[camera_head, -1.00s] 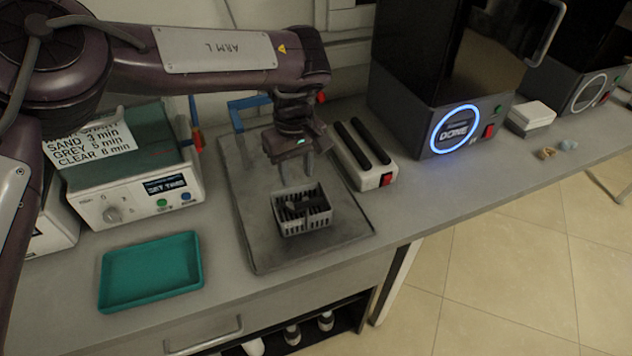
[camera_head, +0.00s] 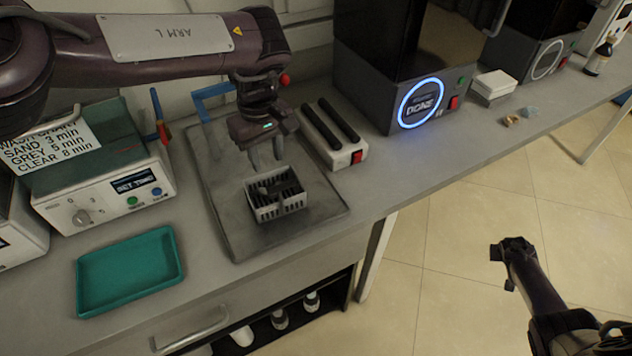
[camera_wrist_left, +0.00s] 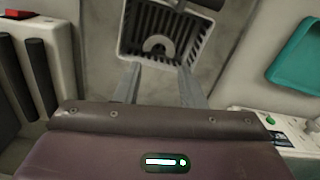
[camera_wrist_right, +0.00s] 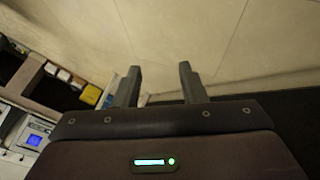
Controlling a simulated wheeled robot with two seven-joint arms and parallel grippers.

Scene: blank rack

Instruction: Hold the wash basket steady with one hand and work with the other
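The wash basket (camera_head: 277,212) is a small grey slotted basket on the dark metal tray (camera_head: 225,215). A grey curved piece (camera_wrist_left: 157,43) lies inside it. My left gripper (camera_head: 266,158) points down at the basket's back edge. In the left wrist view, its two fingers (camera_wrist_left: 158,72) are apart, with the basket (camera_wrist_left: 133,50) just past their tips; I cannot tell whether they touch it. My right gripper (camera_head: 514,250) is over the floor, right of the bench and far from the basket. In the right wrist view, its fingers (camera_wrist_right: 161,75) are apart with nothing between them.
A teal tray (camera_head: 130,270) and a washer unit with a display (camera_head: 110,185) stand left of the basket. A white block with two black bars (camera_head: 335,140) stands close on its right. A printer showing DONE (camera_head: 422,103) is behind. Bench surface (camera_head: 390,165) is clear at the front right.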

